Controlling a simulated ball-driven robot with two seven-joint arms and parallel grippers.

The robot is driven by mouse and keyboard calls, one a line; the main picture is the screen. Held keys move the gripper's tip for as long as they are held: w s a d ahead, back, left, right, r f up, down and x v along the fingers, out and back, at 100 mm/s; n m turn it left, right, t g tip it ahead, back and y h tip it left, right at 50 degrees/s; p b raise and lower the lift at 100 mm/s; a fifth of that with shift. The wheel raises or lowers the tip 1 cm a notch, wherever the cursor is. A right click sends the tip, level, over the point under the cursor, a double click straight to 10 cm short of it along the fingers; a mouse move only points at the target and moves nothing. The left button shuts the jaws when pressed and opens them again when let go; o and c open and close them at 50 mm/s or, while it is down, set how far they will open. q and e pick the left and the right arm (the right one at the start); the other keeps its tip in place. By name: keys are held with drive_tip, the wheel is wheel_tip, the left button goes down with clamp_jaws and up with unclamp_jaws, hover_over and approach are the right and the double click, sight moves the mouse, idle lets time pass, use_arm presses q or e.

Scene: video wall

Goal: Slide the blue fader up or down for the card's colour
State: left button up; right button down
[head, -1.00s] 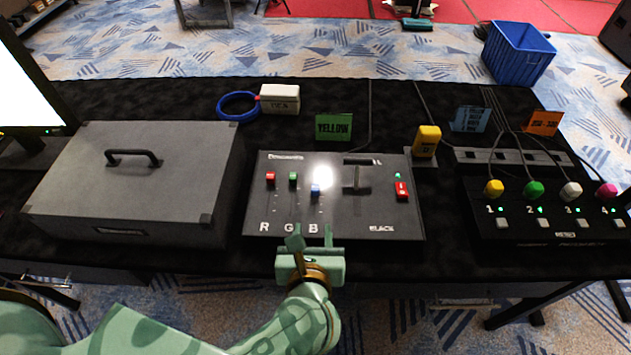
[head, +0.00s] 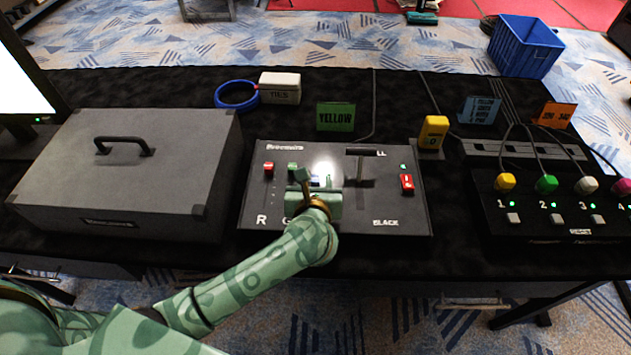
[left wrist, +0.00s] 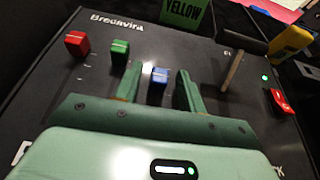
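The fader box (head: 400,212) is a dark panel with R, G and B faders; it also fills the left wrist view (left wrist: 45,105). The blue fader (left wrist: 160,76) sits lower than the red fader (left wrist: 76,43) and green fader (left wrist: 120,52). My left gripper (head: 317,178) is over the box, fingers open, one on each side of the blue fader in the left wrist view (left wrist: 159,84); I cannot tell if they touch it. In the head view it mostly hides the blue fader. The card (head: 336,117) is green with the word YELLOW. My right gripper is not in view.
A T-handled lever (head: 361,165) and red switch (head: 407,183) are on the box's right side. A grey case (head: 125,165) stands left, a yellow device (head: 433,132) behind right, and a button box (head: 560,220) farther right. A blue ring (head: 236,95) lies behind.

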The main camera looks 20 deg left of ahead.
use_arm(q)
clamp_jaws()
drive_tip(key=s, duration=0.1)
drive_tip(key=s+d+p, duration=0.1)
drive_tip(key=s, duration=0.3)
drive_tip(key=shift+s+d, duration=0.15)
drive_tip(key=shift+d, duration=0.15)
drive_tip(key=shift+f, duration=0.15)
drive_tip(key=shift+s, duration=0.1)
unclamp_jaws()
drive_tip(key=shift+s, duration=0.1)
